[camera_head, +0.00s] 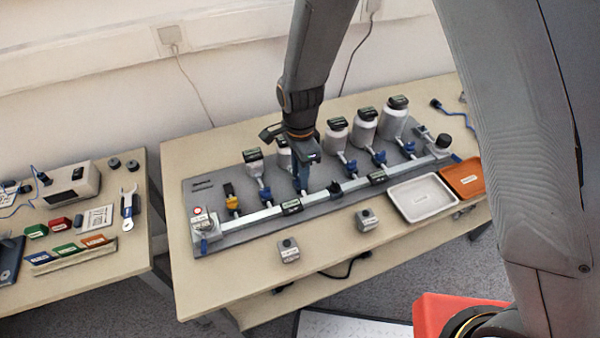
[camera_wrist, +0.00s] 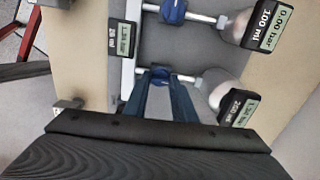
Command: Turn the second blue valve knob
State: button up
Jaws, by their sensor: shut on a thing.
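A row of blue valve knobs sits on short pipes between a white rail and several white bottles on a grey board. My gripper (camera_head: 299,179) points down over the second blue knob from the left. In the wrist view, that second blue knob (camera_wrist: 160,72) is between the tips of my dark blue fingers (camera_wrist: 163,88), which are shut on it. The fingers hide part of it. The first blue knob (camera_head: 264,194) stands to its left, and the third blue knob (camera_head: 351,167) to its right. A yellow knob (camera_head: 232,202) is at the far left. I cannot read the knob's angle clearly.
Bottles with digital displays (camera_head: 365,125) stand close behind the knobs; one is partly hidden by my gripper. The white rail (camera_head: 265,215) with small displays runs in front. A white tray (camera_head: 421,198) and an orange tray (camera_head: 463,178) lie right. The table's front is mostly clear.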

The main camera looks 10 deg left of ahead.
jog(key=shift+n, duration=0.3)
jog(key=n, duration=0.3)
jog(key=shift+n+p, duration=0.3)
jog(key=shift+n, duration=0.1)
jog(key=n, duration=0.9)
jog(key=shift+n, duration=2)
jog(key=o, duration=1)
jog(key=shift+o, duration=0.2)
